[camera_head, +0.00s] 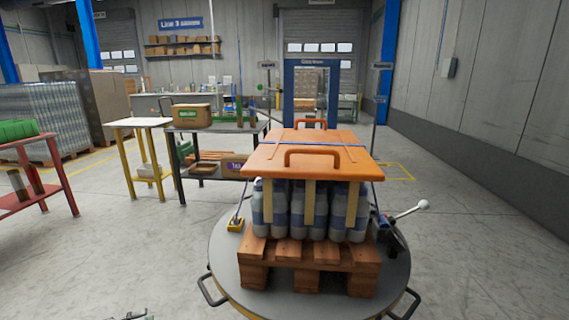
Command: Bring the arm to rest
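A small part of what looks like my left gripper (132,316) shows at the bottom edge, left of the round table. Most of it is cut off, so its fingers cannot be judged. It is apart from the load. My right gripper is not in view. The load stands on a round grey turntable (225,262): a small wooden pallet (310,256), several grey and blue bottles (337,212) with light upright strips, and an orange lid (350,163) with handles on top. A blue strap (300,144) runs across the lid.
A lever with a white knob (423,205) sticks out right of the load. A yellow device (236,222) sits on its left. A red table (48,200), yellow-legged table (143,123) and dark bench (215,128) stand to the left. Floor on the right is clear.

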